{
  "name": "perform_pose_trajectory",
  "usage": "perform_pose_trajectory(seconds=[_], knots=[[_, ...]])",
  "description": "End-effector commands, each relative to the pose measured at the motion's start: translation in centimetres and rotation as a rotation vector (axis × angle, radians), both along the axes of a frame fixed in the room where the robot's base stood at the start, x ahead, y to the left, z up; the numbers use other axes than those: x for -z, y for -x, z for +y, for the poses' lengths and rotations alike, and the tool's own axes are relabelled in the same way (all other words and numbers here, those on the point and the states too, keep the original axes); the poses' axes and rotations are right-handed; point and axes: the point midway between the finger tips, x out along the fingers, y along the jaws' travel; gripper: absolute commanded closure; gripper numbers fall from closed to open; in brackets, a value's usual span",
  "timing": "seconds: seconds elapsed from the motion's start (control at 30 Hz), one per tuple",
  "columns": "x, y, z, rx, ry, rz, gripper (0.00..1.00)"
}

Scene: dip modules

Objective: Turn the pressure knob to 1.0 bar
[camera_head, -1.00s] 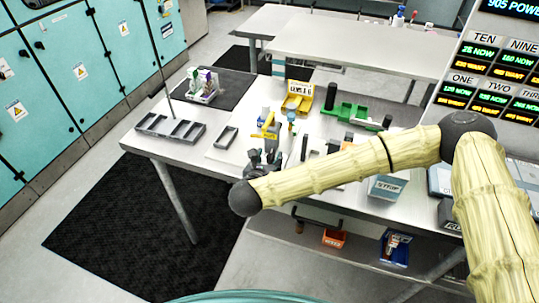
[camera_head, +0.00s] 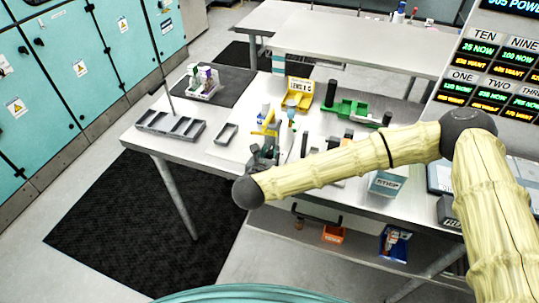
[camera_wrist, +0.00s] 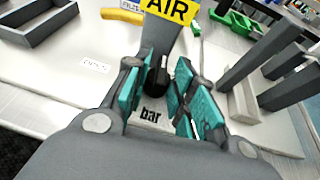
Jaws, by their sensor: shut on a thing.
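The pressure knob (camera_wrist: 155,88) is a small dark piece between my fingers in the wrist view, at the foot of a grey upright stand. A printed "bar" label (camera_wrist: 151,114) lies just in front of it. My gripper (camera_wrist: 158,80) has teal finger pads on both sides of the knob and is shut on it. A yellow "AIR" sign (camera_wrist: 172,11) stands above the knob. In the head view my gripper (camera_head: 263,155) is small over the workbench, and the knob is hidden there. I cannot read the knob's setting or any scale.
The workbench (camera_head: 205,165) holds a grey compartment tray (camera_head: 171,126) and a small grey tray (camera_head: 226,133) at left. A yellow bin (camera_head: 298,94), a green holder (camera_head: 350,110) and dark upright posts (camera_wrist: 263,55) stand behind and right. A display board (camera_head: 497,75) is at right.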

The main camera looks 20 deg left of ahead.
Motion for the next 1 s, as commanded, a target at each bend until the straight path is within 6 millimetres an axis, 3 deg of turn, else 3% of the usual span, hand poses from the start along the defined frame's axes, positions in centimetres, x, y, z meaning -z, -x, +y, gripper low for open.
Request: perform_pose_trajectory(seconds=[1.0], knots=[[0.17, -0.42, -1.11, -0.556, 0.0, -0.001, 0.98]])
